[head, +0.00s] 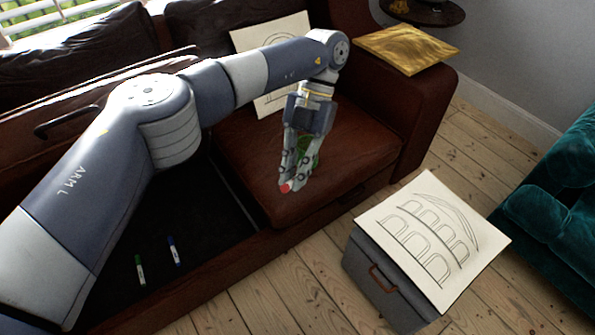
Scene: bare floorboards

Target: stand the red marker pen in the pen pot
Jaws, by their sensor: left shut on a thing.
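My left gripper (292,183) points down over the brown leather sofa seat (350,147), near its front edge. Its fingers are closed on the red marker pen (286,188); only a small red end shows at the fingertips, and the fingers hide the rest. A green object (312,150), perhaps the pen pot, shows partly behind the fingers. The gripper hides much of it, and I cannot tell whether the pen touches it. My right gripper is not in view.
A green pen (140,268) and a blue pen (173,250) lie in the sofa's dark open section. A grey box (372,270) with a drawing (432,232) on top stands on the floorboards. A gold cushion (405,48) lies on the armrest; a teal armchair (555,205) stands right.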

